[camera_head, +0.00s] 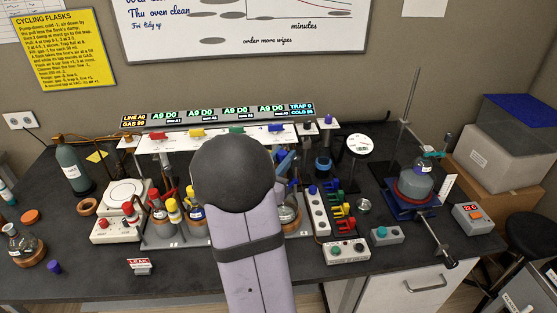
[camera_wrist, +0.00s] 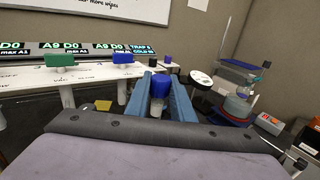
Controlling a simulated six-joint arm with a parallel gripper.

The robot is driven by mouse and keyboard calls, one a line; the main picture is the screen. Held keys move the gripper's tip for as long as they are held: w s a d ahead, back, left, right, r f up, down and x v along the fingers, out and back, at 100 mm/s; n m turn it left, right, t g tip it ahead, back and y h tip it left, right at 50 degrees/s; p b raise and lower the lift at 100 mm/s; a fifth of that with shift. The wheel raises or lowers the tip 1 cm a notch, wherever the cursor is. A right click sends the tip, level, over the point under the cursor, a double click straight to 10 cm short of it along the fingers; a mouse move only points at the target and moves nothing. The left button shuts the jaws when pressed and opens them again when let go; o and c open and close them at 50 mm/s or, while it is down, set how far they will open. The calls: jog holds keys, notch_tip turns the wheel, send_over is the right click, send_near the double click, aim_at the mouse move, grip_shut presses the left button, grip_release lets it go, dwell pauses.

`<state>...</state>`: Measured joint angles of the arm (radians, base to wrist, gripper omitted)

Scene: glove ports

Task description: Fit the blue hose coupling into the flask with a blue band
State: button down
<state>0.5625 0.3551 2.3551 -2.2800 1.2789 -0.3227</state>
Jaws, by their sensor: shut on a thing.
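My gripper (camera_head: 284,162) is mostly behind my own arm in the head view; its blue fingers show at the arm's right side. In the wrist view its two fingers (camera_wrist: 166,88) are shut on the blue hose coupling (camera_wrist: 159,85), which has a blue top and a paler lower part. A glass flask (camera_head: 289,213) stands in the rack below, partly covered by my arm; I cannot make out its band. The coupling's clearance over the flask cannot be told.
Flasks with red (camera_head: 156,200) and yellow (camera_head: 173,208) tops stand left of my arm. A blue-topped bottle (camera_head: 323,165) stands behind. A flask on a blue stand (camera_head: 415,185) is further right.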

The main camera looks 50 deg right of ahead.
jog(key=shift+d, duration=0.15)
jog(key=shift+f, duration=0.1)
dwell(0.3)
jog(key=shift+m+g, duration=0.3)
jog(key=shift+g, duration=0.1)
jog(key=shift+f+b, duration=2.25)
jog(key=shift+f, duration=0.1)
jog(key=shift+b, duration=0.6)
jog(key=shift+f+b, duration=1.8)
jog(key=shift+b, duration=0.1)
jog(key=c, duration=1.5)
grip_release()
jog(key=shift+o, duration=0.2)
